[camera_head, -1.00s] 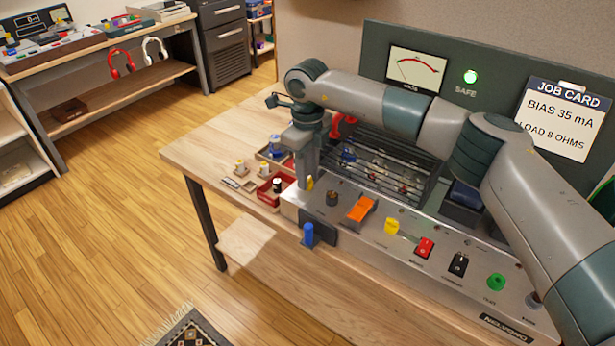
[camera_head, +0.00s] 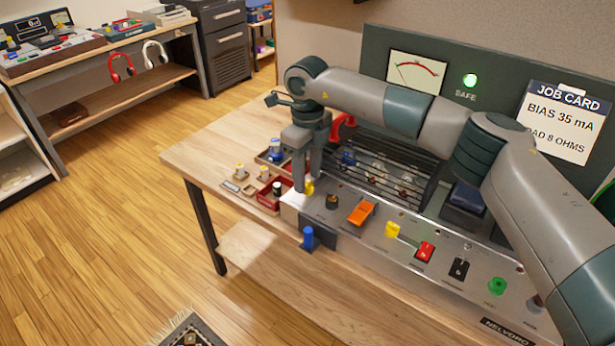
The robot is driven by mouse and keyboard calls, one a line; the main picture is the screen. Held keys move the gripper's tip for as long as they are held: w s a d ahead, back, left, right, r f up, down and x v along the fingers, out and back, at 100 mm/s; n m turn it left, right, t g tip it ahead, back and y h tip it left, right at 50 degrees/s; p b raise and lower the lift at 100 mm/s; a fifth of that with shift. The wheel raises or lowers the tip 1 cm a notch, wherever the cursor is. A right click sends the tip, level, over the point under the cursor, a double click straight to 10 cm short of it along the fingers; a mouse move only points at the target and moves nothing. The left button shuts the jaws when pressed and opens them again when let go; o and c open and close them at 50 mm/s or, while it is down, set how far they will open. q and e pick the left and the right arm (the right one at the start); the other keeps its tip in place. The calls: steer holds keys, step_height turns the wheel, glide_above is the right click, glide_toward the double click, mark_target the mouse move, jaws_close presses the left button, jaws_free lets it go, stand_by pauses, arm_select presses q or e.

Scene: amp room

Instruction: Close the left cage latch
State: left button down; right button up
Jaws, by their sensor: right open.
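The black barred cage (camera_head: 385,172) stands on the metal amplifier (camera_head: 345,222), partly hidden behind my right arm. A red handle (camera_head: 340,126) shows at its back left. A small yellow piece (camera_head: 309,187) is at the amplifier's left end and may be the left latch; its full shape is hidden. My right gripper (camera_head: 307,187) points down there, open, with its fingertips close around the yellow piece. I cannot tell whether they touch it. A second yellow piece (camera_head: 392,229) sits farther right on the panel. My left gripper is not in view.
An orange switch (camera_head: 361,211), a red switch (camera_head: 424,251) and a green knob (camera_head: 497,286) stand on the panel. A blue-topped piece (camera_head: 308,237) is at the front edge. A red tray (camera_head: 272,192) with small parts lies left.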

step_height(320, 180, up, 7)
steer(key=b, duration=0.1)
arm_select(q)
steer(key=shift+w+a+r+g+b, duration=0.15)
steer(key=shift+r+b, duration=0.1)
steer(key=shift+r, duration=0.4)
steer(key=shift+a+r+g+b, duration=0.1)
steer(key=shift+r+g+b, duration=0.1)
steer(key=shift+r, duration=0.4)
arm_select(e)
step_height(320, 180, up, 9)
glide_above(307, 182)
steer(key=shift+s+d+r, duration=0.1)
steer(key=shift+r, duration=0.1)
